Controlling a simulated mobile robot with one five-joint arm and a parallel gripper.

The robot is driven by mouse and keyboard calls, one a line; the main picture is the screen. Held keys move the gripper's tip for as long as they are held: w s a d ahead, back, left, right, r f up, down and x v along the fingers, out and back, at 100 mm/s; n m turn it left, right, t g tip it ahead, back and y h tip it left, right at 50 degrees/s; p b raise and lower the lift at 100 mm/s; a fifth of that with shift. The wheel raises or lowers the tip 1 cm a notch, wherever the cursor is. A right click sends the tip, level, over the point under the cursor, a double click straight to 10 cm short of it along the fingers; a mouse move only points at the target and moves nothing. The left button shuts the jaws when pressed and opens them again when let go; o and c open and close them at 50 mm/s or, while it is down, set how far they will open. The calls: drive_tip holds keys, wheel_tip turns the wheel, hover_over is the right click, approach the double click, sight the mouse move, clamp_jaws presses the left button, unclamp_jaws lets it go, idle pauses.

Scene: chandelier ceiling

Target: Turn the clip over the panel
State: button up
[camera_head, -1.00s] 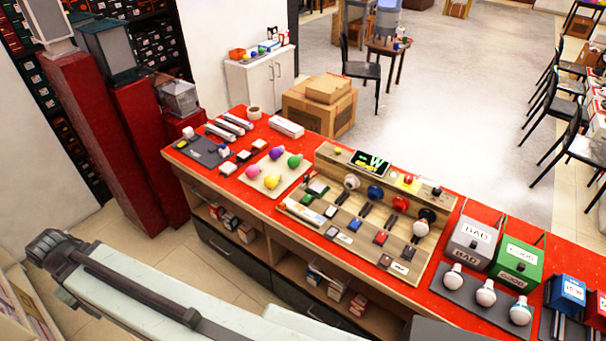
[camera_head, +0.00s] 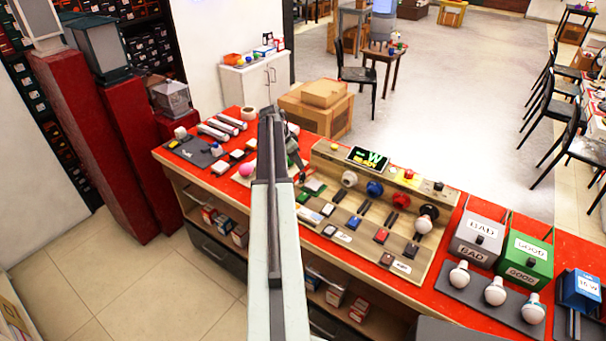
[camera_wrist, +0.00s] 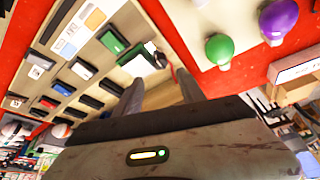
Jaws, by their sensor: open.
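The wooden panel (camera_head: 352,232) lies on the red counter, with rows of coloured buttons, round knobs and a lit display (camera_head: 369,157). It fills the left of the wrist view (camera_wrist: 104,62). A small dark piece, perhaps the clip (camera_wrist: 159,59), stands at the panel's end beside a green and white card (camera_wrist: 126,57). In the head view my arm crosses the counter, and my gripper (camera_head: 297,160) is over the panel's left end. In the wrist view my gripper (camera_wrist: 158,90) is open, its two fingers apart and empty, pointing toward the dark piece without visible contact.
A cream mat with coloured bulbs, including a green one (camera_wrist: 219,48) and a purple one (camera_wrist: 278,20), lies beside the panel. Grey BAD (camera_head: 475,241) and green GOOD (camera_head: 523,258) boxes stand right, behind white bulbs. A cardboard box (camera_head: 317,106) is behind the counter.

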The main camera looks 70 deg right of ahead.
sight(302, 173)
drive_tip(key=b+x, duration=0.7)
drive_tip(key=shift+w+f, duration=0.1)
drive_tip(key=shift+f, duration=0.3)
drive_tip(key=shift+r, duration=0.1)
